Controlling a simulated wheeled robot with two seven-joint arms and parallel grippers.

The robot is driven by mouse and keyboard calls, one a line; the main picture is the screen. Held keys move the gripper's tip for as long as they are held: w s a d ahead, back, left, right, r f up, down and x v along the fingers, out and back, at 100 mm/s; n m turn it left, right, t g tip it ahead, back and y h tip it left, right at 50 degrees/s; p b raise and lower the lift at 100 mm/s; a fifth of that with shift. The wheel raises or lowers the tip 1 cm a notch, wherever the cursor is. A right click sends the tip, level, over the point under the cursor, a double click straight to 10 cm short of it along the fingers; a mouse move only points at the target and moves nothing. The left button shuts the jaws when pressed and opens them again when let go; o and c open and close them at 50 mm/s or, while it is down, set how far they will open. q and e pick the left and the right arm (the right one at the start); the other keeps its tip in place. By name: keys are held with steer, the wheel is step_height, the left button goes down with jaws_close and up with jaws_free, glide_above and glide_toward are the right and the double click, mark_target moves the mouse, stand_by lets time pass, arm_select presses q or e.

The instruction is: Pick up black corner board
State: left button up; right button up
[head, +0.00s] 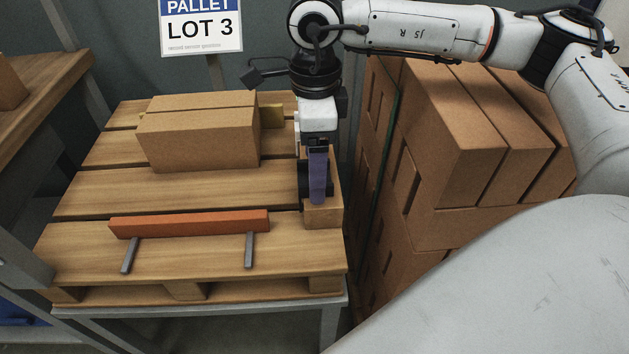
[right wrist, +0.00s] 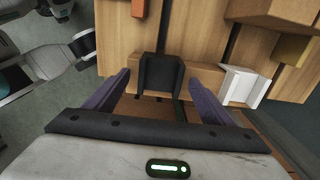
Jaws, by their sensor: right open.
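The black corner board (right wrist: 161,74) stands at the edge of the pallet (head: 190,245), against a small brown block (head: 322,215). In the right wrist view it lies between the tips of my right gripper (right wrist: 158,82). The gripper's purple fingers are open, one on each side, with visible gaps. In the head view my right gripper (head: 318,188) points down over the pallet's right edge. The black board is mostly hidden there behind a finger. My left gripper is not clearly seen in either view.
A white corner piece (right wrist: 243,85) stands beside the brown block. An orange bar (head: 190,223) rests across two grey pegs at the pallet's front. Brown boxes (head: 200,138) sit at the back. A tall box stack (head: 455,150) stands close on the right.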

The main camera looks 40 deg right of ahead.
steer(key=shift+f, duration=0.25)
steer(key=c, duration=1.2)
